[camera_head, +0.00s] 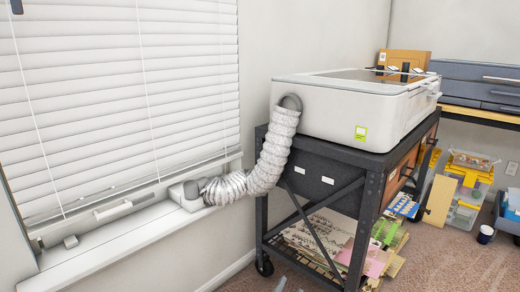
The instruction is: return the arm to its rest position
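Neither of my grippers shows in the head view, and I see no clear part of either arm. The view faces a white machine (345,112) with a dark glass top, on a dark metal cart (372,190). A ribbed white hose (268,165) curves from the machine's side down to a fitting on the window sill (110,232).
White blinds (120,90) cover the window at left. Sheets and boards lie on the cart's lower shelf. Carpet shows bare at lower right.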

